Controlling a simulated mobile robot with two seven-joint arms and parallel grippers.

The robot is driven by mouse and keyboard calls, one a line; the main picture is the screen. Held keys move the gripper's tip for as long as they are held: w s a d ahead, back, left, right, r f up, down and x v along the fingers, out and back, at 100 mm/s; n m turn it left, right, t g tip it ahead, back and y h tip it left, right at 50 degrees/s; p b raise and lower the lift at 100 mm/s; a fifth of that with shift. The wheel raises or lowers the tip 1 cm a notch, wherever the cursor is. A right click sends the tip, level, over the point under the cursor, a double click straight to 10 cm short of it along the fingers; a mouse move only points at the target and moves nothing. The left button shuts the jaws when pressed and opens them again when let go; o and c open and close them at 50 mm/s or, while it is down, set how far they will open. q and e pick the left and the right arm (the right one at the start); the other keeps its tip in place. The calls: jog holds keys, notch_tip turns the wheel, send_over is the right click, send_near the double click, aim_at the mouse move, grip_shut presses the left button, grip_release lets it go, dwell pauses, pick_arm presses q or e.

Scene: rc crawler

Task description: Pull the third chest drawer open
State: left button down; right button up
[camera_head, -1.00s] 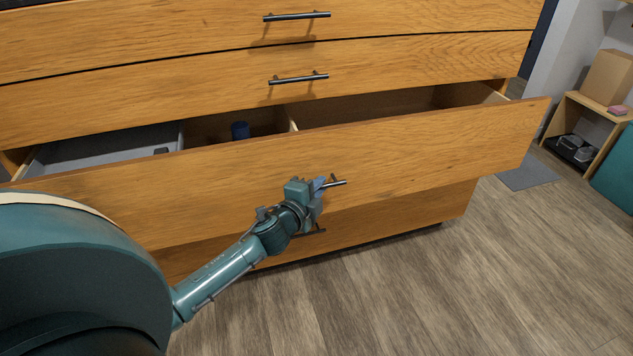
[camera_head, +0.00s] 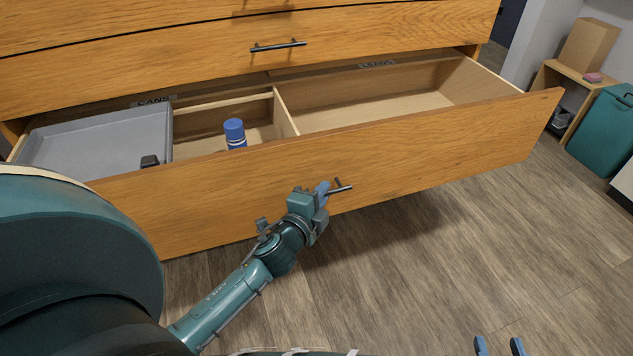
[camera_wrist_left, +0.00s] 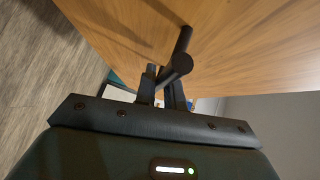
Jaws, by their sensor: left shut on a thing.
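The third chest drawer (camera_head: 440,146) is pulled well out, so its inside shows from above. Its dark bar handle (camera_head: 340,188) is on the front. My left gripper (camera_head: 322,192) is shut on this handle. In the left wrist view the handle (camera_wrist_left: 183,45) passes between the fingers of my left gripper (camera_wrist_left: 163,85), close to the wooden front. My right gripper (camera_head: 499,346) shows only as two blue fingertips, apart and empty, at the bottom edge over the floor.
Inside the drawer are a grey tray (camera_head: 75,140) on the left, a blue-capped can (camera_head: 235,133) in the middle and an empty right compartment. Closed drawers are above. A small shelf (camera_head: 566,88) and a teal bin (camera_head: 605,130) stand at right. The floor (camera_head: 450,250) in front is clear.

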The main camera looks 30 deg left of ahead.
pick_arm(q)
jog(key=shift+s+d, duration=0.75)
jog(key=shift+d, duration=0.1)
pick_arm(e)
jog(key=shift+s+f, duration=0.1)
jog(key=shift+f, duration=0.05)
pick_arm(q)
jog(key=c, duration=1.5)
grip_release()
jog(key=s+r, duration=0.2)
jog(key=s, duration=1.1)
jog(key=shift+d, duration=0.45)
pick_arm(e)
jog(key=shift+s, duration=0.1)
pick_arm(q)
jog(key=shift+f, duration=0.1)
